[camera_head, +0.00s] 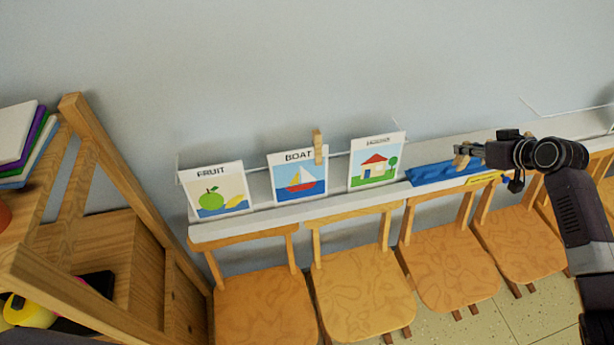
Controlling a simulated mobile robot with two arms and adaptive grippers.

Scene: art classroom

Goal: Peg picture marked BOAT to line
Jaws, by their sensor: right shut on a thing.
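My right gripper (462,150) comes in from the right and is above a blue tray (432,174). It is shut on a small wooden peg (462,157), partly hidden by the fingers. My left gripper is out of view.
The FRUIT picture (214,191) stands left of BOAT and a house picture (376,161) stands right of it. A yellow strip (484,178) lies beside the tray. Several wooden chairs (360,292) line the front of the ledge. A wooden shelf (120,180) stands at left.

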